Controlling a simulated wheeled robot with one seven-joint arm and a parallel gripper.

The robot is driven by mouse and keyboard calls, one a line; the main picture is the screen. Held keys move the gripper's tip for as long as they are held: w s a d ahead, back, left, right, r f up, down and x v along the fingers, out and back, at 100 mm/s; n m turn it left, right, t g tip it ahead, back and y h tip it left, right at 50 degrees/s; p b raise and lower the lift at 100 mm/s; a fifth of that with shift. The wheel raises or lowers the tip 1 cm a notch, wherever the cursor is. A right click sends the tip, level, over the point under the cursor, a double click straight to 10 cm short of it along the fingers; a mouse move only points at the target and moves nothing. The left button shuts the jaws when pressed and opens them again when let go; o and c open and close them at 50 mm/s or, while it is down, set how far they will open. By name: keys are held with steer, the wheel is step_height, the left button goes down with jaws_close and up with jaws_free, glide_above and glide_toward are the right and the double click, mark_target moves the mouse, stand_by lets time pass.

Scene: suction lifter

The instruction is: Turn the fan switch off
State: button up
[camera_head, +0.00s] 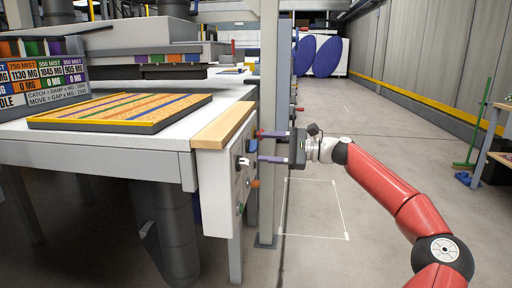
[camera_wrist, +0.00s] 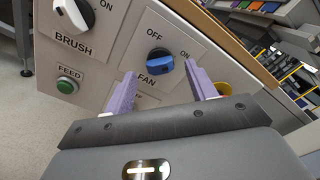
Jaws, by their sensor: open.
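The fan switch (camera_wrist: 160,64) is a blue rotary knob on a light panel, with the label FAN below it and OFF and ON above it. Its narrow end points to the right, toward the ON side. My gripper (camera_wrist: 163,88) is open, with its two purple fingers to either side of the knob's lower part, close to the panel. I cannot tell whether the fingers touch it. In the head view my gripper (camera_head: 259,147) reaches the control panel (camera_head: 217,190) from the right, and the fan knob is not clearly visible there.
A black-and-white BRUSH knob (camera_wrist: 75,14) and a green FEED button (camera_wrist: 68,85) sit left of the fan switch. A yellow part (camera_wrist: 240,86) lies just right of the fingers. A table (camera_head: 100,135) with a striped board stands left of the panel.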

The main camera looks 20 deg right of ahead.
mark_target(252, 147)
steer(key=shift+x, duration=1.55)
steer(key=c, duration=1)
steer(key=shift+o, duration=0.2)
steer(key=shift+f+n+b, duration=0.15)
steer(key=shift+n+b, duration=2.8)
steer(key=shift+n, duration=1.55)
steer(key=shift+f+n+b, duration=0.1)
steer(key=shift+n+b, duration=2.8)
steer(key=shift+n, duration=1.6)
